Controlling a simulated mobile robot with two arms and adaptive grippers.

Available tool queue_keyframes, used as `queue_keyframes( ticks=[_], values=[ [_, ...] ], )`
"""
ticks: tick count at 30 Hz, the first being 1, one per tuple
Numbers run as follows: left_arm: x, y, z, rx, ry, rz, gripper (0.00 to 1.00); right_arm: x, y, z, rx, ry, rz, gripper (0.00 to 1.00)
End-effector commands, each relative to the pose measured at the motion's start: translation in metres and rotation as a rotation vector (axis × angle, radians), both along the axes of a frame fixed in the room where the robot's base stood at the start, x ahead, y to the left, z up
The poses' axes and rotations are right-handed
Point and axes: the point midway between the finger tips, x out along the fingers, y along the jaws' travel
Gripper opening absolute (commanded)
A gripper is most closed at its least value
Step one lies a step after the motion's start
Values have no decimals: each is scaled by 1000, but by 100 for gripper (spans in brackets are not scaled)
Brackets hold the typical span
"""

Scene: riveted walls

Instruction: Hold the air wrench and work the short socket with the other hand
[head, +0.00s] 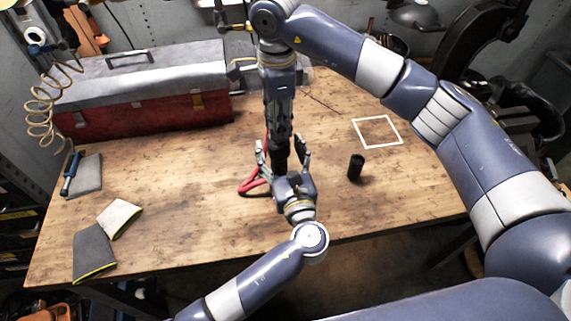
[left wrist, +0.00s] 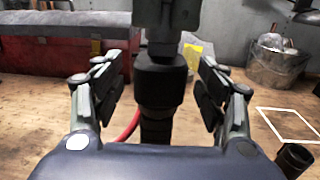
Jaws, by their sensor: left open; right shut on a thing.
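My right gripper (head: 278,105) reaches down from the top of the head view and is shut on the air wrench, a dark tool (head: 281,152) mostly hidden by the grippers. In the left wrist view the tool shows as a black stepped cylinder (left wrist: 160,82). My left gripper (head: 284,160) is open, its fingers on either side of this black part with visible gaps; it also shows in the left wrist view (left wrist: 160,92). A short black cylinder, which looks like a socket (head: 356,167), stands upright on the table, right of the grippers; its top shows in the left wrist view (left wrist: 295,158).
A red hose (head: 252,185) lies behind the left gripper. The wooden table (head: 200,200) has a white square outline (head: 378,132) at right, bare inside. A red and grey toolbox (head: 140,115) stands at the back left. Folded cloths (head: 95,255) and a blue-handled tool (head: 71,172) lie at left.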

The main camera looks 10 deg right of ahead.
Motion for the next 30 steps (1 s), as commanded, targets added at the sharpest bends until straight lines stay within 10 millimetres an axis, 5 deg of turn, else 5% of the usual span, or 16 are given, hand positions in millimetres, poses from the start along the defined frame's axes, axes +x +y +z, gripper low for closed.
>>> queue_keyframes(
  ticks=[14,23,25,26,30],
  values=[
    [15,1,0,-1,0,0,67,0,0,-1,-1,0,-1,0],
    [15,1,0,-1,1,0,1,0,0,-1,-1,0,-1,0],
    [15,1,0,-1,1,0,0,0,0,-1,-1,0,0,0],
    [15,1,0,-1,1,0,36,0,0,-1,-1,0,0,0],
    [15,1,0,-1,1,0,4,0,0,-1,-1,0,0,0]
  ],
)
